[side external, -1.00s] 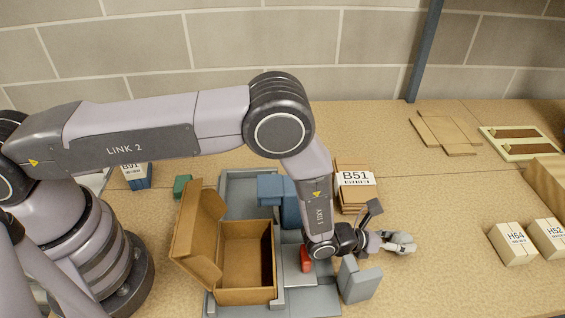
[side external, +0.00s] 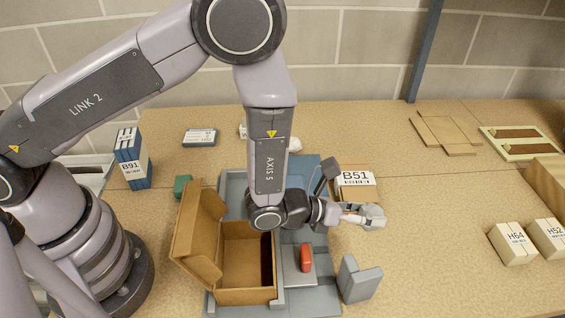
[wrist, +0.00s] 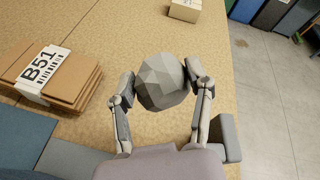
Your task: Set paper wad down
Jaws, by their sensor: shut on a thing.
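The paper wad is a grey, faceted ball (wrist: 162,82) in the wrist view, between the two fingers of my gripper (wrist: 160,84). My gripper is shut on it, with a finger against each side. In the side external view, my gripper (side external: 366,216) points right and the wad (side external: 375,213) shows pale at its tips, partly hidden by the fingers. It is in front of the B51 stack; its height above the tabletop is hard to tell.
The B51 cardboard stack (side external: 356,193) is close behind the gripper. An open cardboard box (side external: 246,295), a red object (side external: 306,258) and a grey angled block (side external: 359,281) are nearer the camera. Cartons H64 (side external: 513,242) and H52 (side external: 549,238) stand right. Bare tabletop (side external: 435,215) lies between.

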